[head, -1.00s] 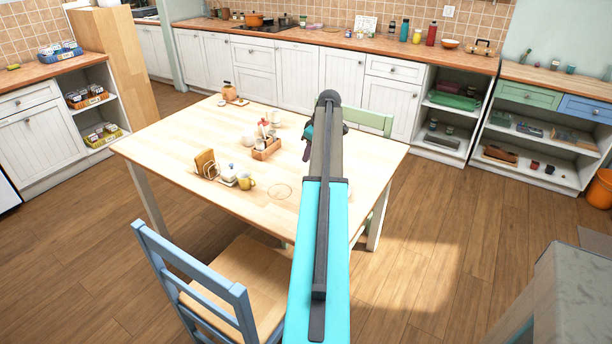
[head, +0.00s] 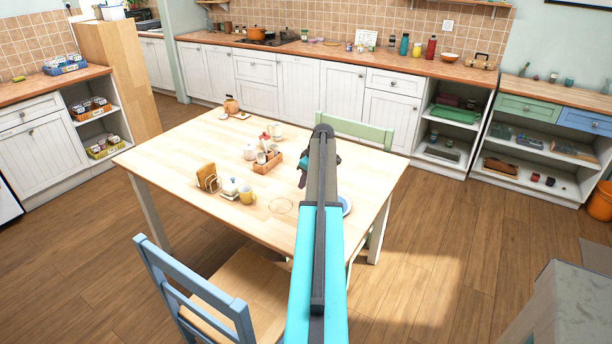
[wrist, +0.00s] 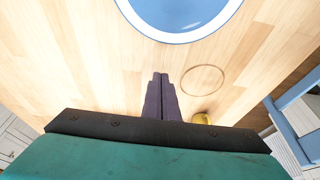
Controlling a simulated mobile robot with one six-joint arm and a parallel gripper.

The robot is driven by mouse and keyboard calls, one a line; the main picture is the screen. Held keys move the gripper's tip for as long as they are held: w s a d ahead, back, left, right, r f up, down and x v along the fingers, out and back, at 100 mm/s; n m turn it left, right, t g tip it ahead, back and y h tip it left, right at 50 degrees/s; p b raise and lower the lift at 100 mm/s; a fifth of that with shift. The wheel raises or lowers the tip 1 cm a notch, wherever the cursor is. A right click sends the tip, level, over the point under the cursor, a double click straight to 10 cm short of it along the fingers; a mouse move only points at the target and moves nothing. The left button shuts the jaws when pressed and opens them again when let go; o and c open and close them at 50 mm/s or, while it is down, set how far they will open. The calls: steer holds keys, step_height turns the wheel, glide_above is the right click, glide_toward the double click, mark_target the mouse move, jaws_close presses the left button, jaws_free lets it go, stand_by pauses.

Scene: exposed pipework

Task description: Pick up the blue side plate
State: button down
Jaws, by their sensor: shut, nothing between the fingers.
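The blue side plate (wrist: 180,18) lies on the wooden table at the top of the wrist view, cut off by the frame edge. It has a blue surface and a pale rim. In the head view only a sliver of the plate (head: 346,206) shows to the right of my arm, which hides the rest. My gripper (wrist: 160,76) is shut and empty, with its fingertips apart from the plate in the picture. In the head view my gripper is mostly hidden behind my arm, above the table.
The table (head: 200,135) holds a toast rack (head: 208,180), a yellow mug (head: 247,197), a wooden caddy (head: 267,161) and a jar (head: 231,104). A blue chair (head: 195,285) stands at the near side and a green chair (head: 355,130) at the far side. The right part of the tabletop is clear.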

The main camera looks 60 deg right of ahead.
steer(key=shift+x, duration=1.15)
steer(key=shift+s+f+p, duration=0.2)
steer(key=shift+s+p, duration=0.05)
steer(key=shift+p, duration=0.2)
steer(key=shift+s+p, duration=0.5)
steer(key=shift+s, duration=1.15)
steer(key=shift+a+f, duration=0.1)
steer(key=shift+a, duration=0.05)
